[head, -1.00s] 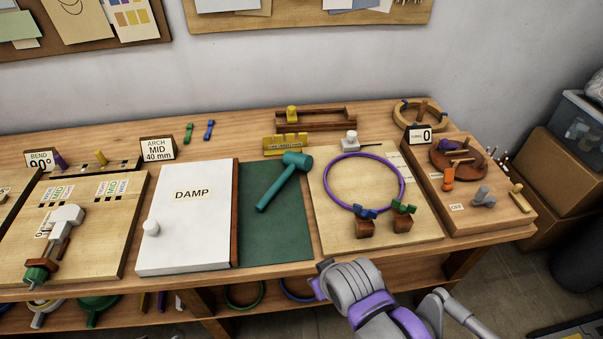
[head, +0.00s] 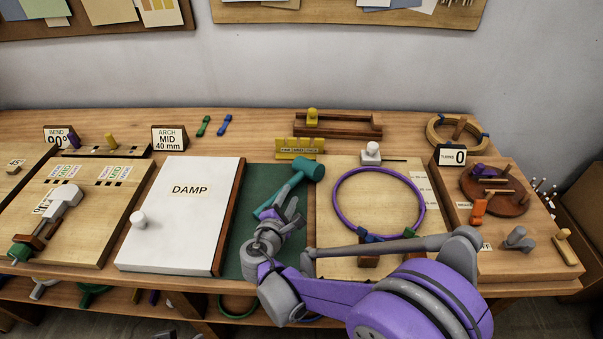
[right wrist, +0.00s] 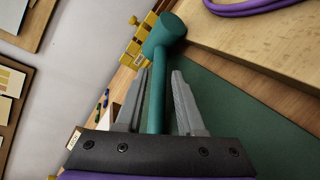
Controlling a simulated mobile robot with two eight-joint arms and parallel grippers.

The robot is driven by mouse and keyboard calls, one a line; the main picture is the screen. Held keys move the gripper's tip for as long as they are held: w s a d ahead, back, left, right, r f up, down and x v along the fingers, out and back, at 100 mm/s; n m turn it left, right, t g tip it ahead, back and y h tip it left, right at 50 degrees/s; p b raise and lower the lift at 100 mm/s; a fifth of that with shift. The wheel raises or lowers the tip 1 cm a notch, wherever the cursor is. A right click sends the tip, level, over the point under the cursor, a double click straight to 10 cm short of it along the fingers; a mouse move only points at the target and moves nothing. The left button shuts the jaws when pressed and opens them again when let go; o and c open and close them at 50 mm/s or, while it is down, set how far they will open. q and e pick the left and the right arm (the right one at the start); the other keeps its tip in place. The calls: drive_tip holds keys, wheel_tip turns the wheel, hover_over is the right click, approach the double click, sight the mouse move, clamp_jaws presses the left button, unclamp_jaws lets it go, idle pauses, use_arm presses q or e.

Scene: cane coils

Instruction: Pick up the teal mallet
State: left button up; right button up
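The teal mallet (head: 291,184) lies on the dark green mat (head: 262,178), its head toward the back right and its handle running to the front left. My right gripper (head: 285,210) is over the handle. In the right wrist view, the two grey fingers of the right gripper (right wrist: 160,92) are apart, one on each side of the mallet handle (right wrist: 157,100). Gaps show between the handle and the fingertips. The lower handle is hidden behind the gripper. My left gripper is not in view.
A white DAMP panel (head: 185,215) lies left of the mat. A wooden board (head: 333,245) with a purple ring (head: 337,222) is on the right. A yellow notched block (head: 296,150) stands just behind the mallet head.

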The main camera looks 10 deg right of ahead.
sight(295, 182)
drive_tip(key=x, duration=0.3)
drive_tip(key=shift+w+d, duration=0.2)
drive_tip(key=x, duration=0.6)
drive_tip(key=shift+a+f+p, duration=0.3)
drive_tip(key=shift+p, duration=0.1)
clamp_jaws()
